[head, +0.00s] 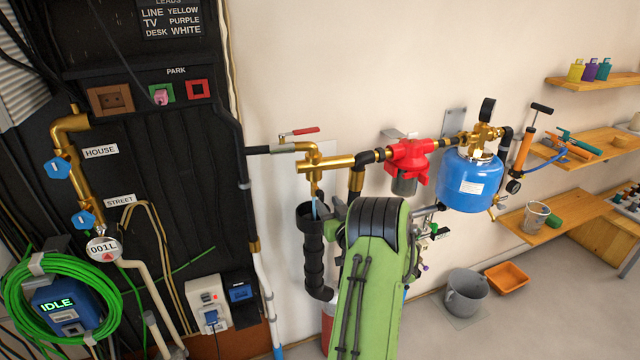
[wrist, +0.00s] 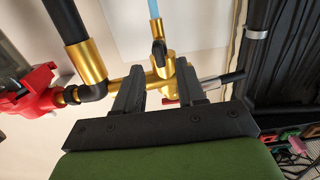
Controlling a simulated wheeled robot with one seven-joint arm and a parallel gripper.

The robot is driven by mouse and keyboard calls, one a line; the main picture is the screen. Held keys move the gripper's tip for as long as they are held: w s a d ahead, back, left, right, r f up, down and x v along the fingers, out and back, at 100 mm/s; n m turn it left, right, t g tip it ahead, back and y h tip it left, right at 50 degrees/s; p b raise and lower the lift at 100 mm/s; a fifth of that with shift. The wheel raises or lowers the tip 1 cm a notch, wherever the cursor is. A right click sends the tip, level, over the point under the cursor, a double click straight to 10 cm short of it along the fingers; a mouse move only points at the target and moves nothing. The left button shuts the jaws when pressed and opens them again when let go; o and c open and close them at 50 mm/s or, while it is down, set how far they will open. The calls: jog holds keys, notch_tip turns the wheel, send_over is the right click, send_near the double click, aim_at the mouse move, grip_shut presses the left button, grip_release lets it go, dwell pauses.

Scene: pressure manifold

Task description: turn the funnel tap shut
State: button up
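A brass tap spout (head: 313,186) hangs from the brass pipe and points down into the black funnel (head: 312,222). A light blue stream (head: 315,207) runs between them, so the tap is flowing. The wrist view, turned upside down, shows the spout (wrist: 165,40), a small black handle (wrist: 158,52) on it, and the blue stream (wrist: 155,9). My gripper (wrist: 157,70) is open, with one black finger on each side of the handle's line. Nothing is held. Contact with the handle cannot be told. My green arm hides the gripper in the head view.
A red lever (head: 300,131) sits on the pipe above the spout. A red regulator (head: 408,158) and blue tank (head: 472,182) stand to the right. A black panel (head: 130,190) is on the left. A grey bucket (head: 465,292) and orange tray (head: 507,278) are on the floor.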

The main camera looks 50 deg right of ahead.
aim_at(323, 197)
jog(key=p+x, duration=0.1)
jog(key=x, duration=0.4)
jog(key=shift+w+d, duration=0.15)
jog(key=shift+w, duration=0.15)
grip_shut()
